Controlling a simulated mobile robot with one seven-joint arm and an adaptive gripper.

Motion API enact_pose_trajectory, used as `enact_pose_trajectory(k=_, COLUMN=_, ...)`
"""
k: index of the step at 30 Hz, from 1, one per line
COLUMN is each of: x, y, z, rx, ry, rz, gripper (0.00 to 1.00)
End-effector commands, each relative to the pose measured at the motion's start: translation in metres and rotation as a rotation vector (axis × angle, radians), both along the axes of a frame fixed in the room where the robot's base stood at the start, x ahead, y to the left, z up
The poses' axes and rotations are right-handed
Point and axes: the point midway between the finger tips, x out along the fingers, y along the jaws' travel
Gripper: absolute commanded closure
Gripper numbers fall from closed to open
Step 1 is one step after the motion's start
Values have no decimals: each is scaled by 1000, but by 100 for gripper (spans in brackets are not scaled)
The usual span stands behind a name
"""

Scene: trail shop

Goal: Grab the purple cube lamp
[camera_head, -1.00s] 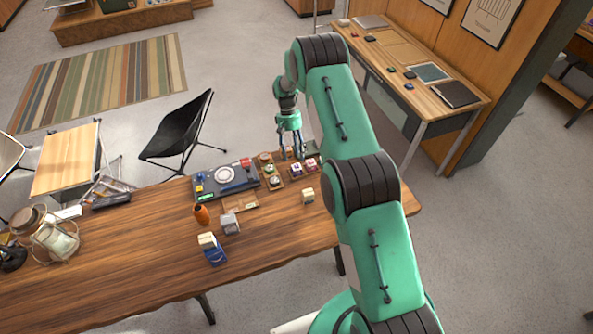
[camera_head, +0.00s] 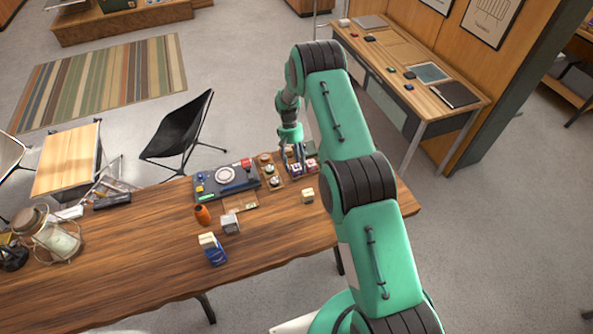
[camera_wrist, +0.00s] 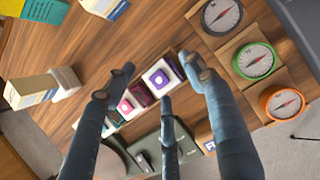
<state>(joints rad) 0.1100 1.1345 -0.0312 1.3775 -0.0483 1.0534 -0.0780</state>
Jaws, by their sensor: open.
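The purple cube lamp is a small white cube with a purple face and a pale round mark; it shows in the wrist view (camera_wrist: 160,78), between my fingers. In the head view the purple cube lamp (camera_head: 297,169) is at the table's far right, partly behind my fingers. My gripper (camera_wrist: 155,86) is open, with its fingers spread around the cube lamp. In the head view my gripper (camera_head: 295,158) is low over the cubes. Whether any finger touches the lamp I cannot tell. A similar pink-faced cube (camera_wrist: 130,107) sits close beside it.
Several compasses stand in a row beside the lamps, including a green-rimmed compass (camera_wrist: 254,61) and an orange-rimmed compass (camera_wrist: 283,103). A dark board (camera_head: 226,178) lies to the left on the wooden table (camera_head: 130,245). A cream block (camera_head: 307,195) stands nearer.

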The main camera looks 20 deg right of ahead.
Motion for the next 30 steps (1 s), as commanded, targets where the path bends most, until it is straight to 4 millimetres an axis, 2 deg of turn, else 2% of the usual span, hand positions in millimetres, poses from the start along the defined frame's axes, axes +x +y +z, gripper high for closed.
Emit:
enact_pose_trajectory(k=17, x=0, y=0, z=-2, rx=0, ry=-2, rz=0, gripper=45)
enact_pose_trajectory(k=18, x=-1, y=0, z=-2, rx=0, ry=-1, rz=0, gripper=47)
enact_pose_trajectory(k=20, x=0, y=0, z=-2, rx=0, ry=-2, rz=0, gripper=59)
enact_pose_trajectory(k=24, x=-1, y=0, z=-2, rx=0, ry=-1, rz=0, gripper=87)
enact_pose_trajectory(k=30, x=-1, y=0, z=-2, rx=0, ry=0, rz=0, gripper=87)
